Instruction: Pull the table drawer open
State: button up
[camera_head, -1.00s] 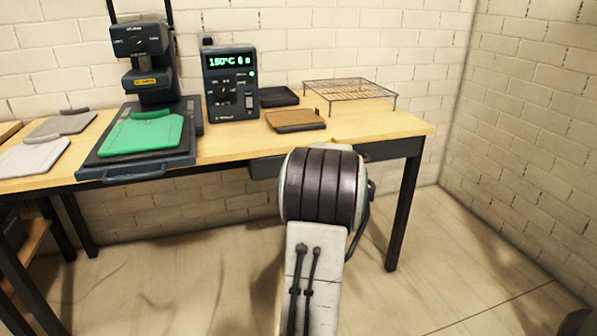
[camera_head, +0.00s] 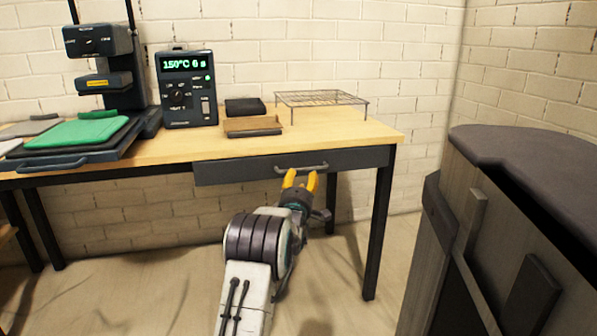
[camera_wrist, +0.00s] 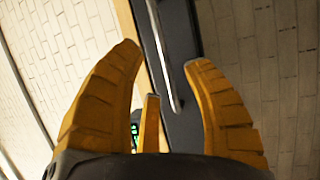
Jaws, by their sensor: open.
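The table drawer (camera_head: 235,173) has a dark grey front under the wooden tabletop and looks shut. Its grey bar handle (camera_head: 316,167) sits near the middle of the front. My gripper (camera_head: 301,177) has yellow fingers and is just below and in front of the handle in the head view. In the wrist view, my gripper (camera_wrist: 165,62) is open, with the handle (camera_wrist: 163,50) running between the spread fingertips and the drawer front (camera_wrist: 184,75) behind it. The fingers do not visibly grip the bar. I cannot tell whether they touch it.
The table (camera_head: 150,150) carries a heat press (camera_head: 107,80), a control box (camera_head: 189,88), a brown pad (camera_head: 251,126), a dark tray (camera_head: 245,106) and a wire rack (camera_head: 320,99). A tall dark-topped unit (camera_head: 520,160) stands close on the right. The floor under the drawer looks clear.

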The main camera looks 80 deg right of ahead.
aim_at(305, 169)
jog(key=shift+d+r+b, duration=0.15)
jog(key=shift+d+b, duration=0.05)
jog(key=shift+d, duration=0.85)
jog(key=shift+d+r+b, duration=0.15)
jog(key=shift+d+r, duration=0.05)
jog(key=shift+d, duration=0.8)
jog(key=shift+d+r+b, duration=0.15)
jog(key=shift+d+b, duration=0.05)
jog(key=shift+d, duration=0.85)
jog(key=shift+o, duration=0.3)
grip_shut()
